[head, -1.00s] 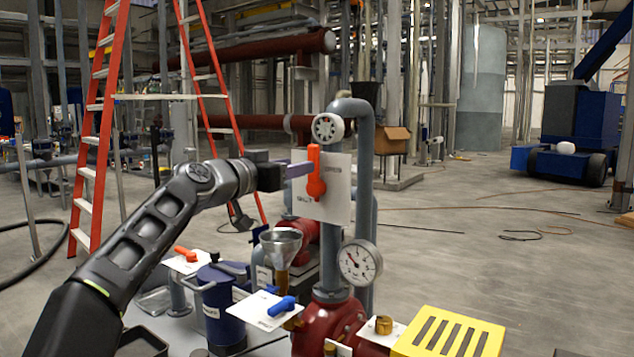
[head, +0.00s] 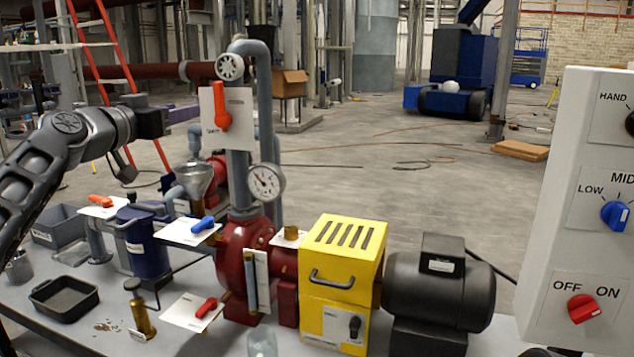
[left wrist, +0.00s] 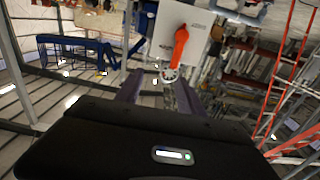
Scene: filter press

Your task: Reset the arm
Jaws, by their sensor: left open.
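My left arm comes in from the left in the head view, with its gripper (head: 152,116) left of the upright grey pipe and apart from the orange lever (head: 221,106). The lever stands near upright on a white plate (head: 240,106) on the pipe. In the left wrist view my left gripper (left wrist: 160,90) has its two purple fingers spread with nothing between them. The orange lever (left wrist: 180,46) and its plate show beyond the fingertips. My right gripper is not in view.
Below stands a bench with a red pump (head: 242,262), a yellow guard (head: 340,265), a black motor (head: 437,285), a funnel (head: 194,178) and a blue pot (head: 145,245). A pressure gauge (head: 265,182) sits on the pipe. A control box (head: 590,245) stands at right. Open floor lies behind.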

